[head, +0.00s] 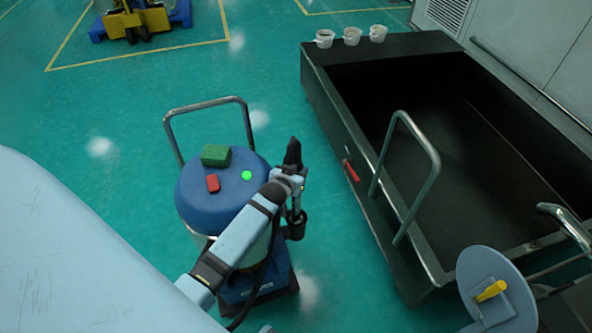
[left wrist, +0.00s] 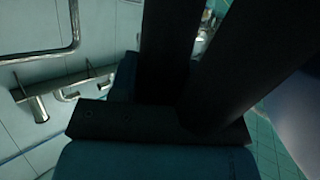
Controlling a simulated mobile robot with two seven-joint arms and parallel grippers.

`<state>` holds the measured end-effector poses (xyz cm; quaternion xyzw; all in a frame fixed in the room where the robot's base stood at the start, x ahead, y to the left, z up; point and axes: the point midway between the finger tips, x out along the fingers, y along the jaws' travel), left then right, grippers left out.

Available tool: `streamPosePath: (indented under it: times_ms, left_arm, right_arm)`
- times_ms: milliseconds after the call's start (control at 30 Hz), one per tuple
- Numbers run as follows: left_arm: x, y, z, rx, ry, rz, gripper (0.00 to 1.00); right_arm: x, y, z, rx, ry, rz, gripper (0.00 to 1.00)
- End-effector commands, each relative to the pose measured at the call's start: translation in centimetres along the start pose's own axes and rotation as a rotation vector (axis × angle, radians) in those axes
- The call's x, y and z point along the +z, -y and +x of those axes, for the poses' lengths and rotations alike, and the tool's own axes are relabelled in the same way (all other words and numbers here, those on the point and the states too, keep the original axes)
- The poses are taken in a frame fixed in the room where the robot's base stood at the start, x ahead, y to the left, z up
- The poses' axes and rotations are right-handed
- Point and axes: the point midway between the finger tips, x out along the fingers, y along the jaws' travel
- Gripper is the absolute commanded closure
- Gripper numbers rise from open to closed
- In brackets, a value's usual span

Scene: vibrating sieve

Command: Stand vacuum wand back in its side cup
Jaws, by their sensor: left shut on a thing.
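The vacuum (head: 196,205), with a blue domed lid and a metal push handle, stands on the floor at the middle left in the head view. My left gripper (head: 292,182) is at the right side of the lid, shut on the vacuum wand (head: 293,153). The wand's dark upper part sticks up above the gripper. A dark cup-like piece (head: 295,225) is below the gripper, beside the vacuum body; whether the wand's lower end is inside it I cannot tell. The left wrist view shows dark bars (left wrist: 165,50) close up, their contact unclear. My right gripper is not in view.
A large black open trough (head: 325,95) with a metal rail (head: 412,125) stands to the right. Several white tubs (head: 351,36) sit on its far edge. A grey disc with a yellow knob (head: 491,291) is at the lower right. Green floor separates vacuum and trough.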

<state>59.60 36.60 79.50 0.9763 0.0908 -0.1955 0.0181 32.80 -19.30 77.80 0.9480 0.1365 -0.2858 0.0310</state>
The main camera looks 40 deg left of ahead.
Motion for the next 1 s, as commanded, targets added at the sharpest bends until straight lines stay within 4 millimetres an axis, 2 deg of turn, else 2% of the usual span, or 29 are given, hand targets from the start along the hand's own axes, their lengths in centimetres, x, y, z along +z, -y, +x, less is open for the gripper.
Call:
streamPosePath:
  times_ms: [1000]
  left_arm:
    - [0.42, -0.04, 0.26, 0.001, -0.003, -0.001, 0.81]
  right_arm:
    - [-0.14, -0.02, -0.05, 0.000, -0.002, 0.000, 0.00]
